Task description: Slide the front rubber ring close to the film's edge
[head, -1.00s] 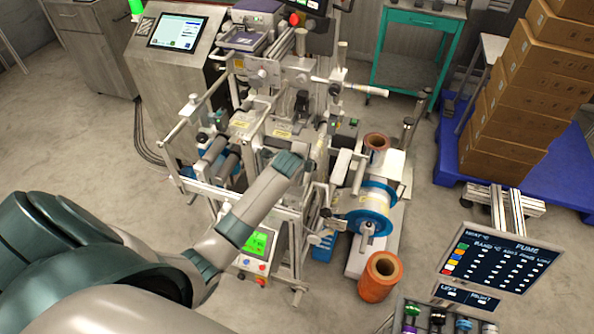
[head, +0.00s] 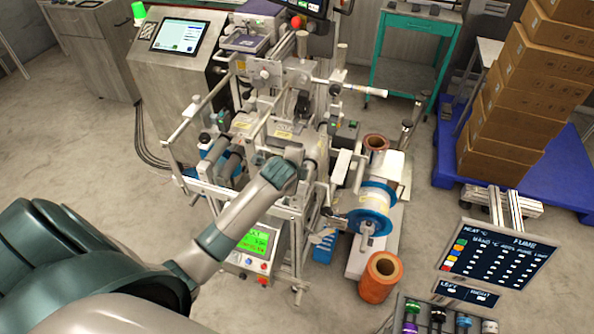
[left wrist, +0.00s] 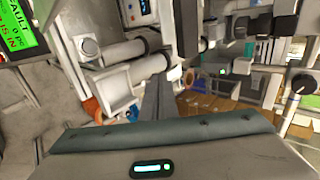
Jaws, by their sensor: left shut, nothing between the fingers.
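A pale roll (head: 374,196) lies on a shaft at the right side of the machine, with a blue ring (head: 369,222) at its front end and another blue edge at its back. I cannot tell whether this blue ring is the rubber ring of the task. My left arm reaches to the machine's middle, left of the roll and apart from it; its fingers are hidden in the head view. In the left wrist view my left gripper (left wrist: 158,86) is shut and empty, near pale rollers (left wrist: 124,52). My right gripper is not in view.
An orange roll (head: 381,278) stands on the floor in front of the pale roll. A control box with a green screen (head: 258,241) sits low on the machine frame. A sign board (head: 496,255) stands at right, and cartons (head: 520,110) are stacked on a blue pallet (head: 566,170).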

